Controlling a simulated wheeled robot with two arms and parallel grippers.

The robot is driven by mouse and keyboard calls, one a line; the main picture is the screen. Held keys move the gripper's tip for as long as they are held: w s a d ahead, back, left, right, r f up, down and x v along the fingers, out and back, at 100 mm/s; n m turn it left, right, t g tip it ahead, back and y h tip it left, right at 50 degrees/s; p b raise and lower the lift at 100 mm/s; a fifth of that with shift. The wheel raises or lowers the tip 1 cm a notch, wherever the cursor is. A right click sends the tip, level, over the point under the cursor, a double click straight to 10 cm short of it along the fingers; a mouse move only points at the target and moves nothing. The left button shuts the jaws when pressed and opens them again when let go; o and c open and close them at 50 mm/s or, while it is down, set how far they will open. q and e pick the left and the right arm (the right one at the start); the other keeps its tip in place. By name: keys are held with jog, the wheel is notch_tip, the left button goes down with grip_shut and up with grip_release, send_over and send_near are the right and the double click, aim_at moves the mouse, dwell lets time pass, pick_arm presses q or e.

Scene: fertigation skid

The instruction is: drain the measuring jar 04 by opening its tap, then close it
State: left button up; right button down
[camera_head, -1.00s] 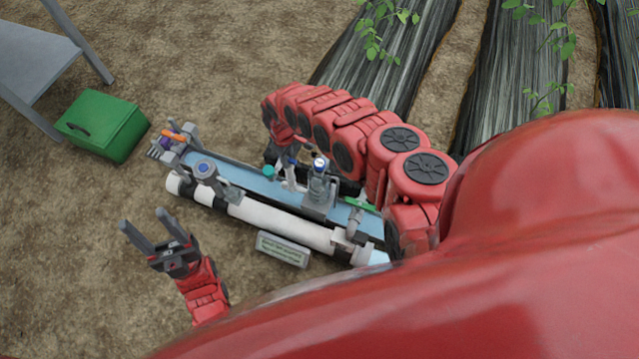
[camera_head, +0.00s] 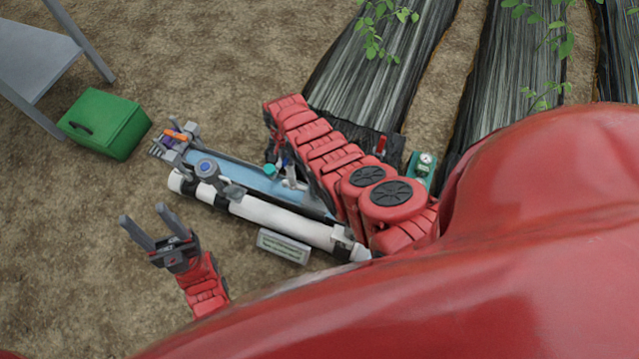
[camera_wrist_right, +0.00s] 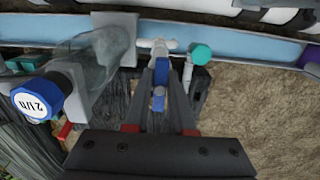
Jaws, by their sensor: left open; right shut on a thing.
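A clear jar (camera_wrist_right: 103,58) with a blue cap (camera_wrist_right: 38,99) lies slantwise in the right wrist view, left of my right gripper. I cannot read a 04 on it. My right gripper (camera_wrist_right: 160,72) is shut on a small blue tap handle (camera_wrist_right: 158,98) below a white pipe fitting (camera_wrist_right: 158,44). The fingers hide part of the handle, and I cannot tell its exact angle. In the head view my right arm covers the jar and much of the skid. My left gripper (camera_head: 150,236) is open and empty over bare soil, left of the skid.
A teal knob (camera_wrist_right: 201,54) is close to the right of my right gripper. The skid has a blue board (camera_head: 246,181) and a white pipe (camera_head: 285,223). A label plate (camera_head: 284,246) stands in front. A green box (camera_head: 105,123) and grey table (camera_head: 35,60) are at left.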

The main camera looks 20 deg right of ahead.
jog(key=c, duration=0.7)
grip_release()
notch_tip(320, 180, up, 10)
jog(key=p, duration=0.9)
jog(key=shift+r, duration=0.15)
jog(key=shift+f, duration=0.2)
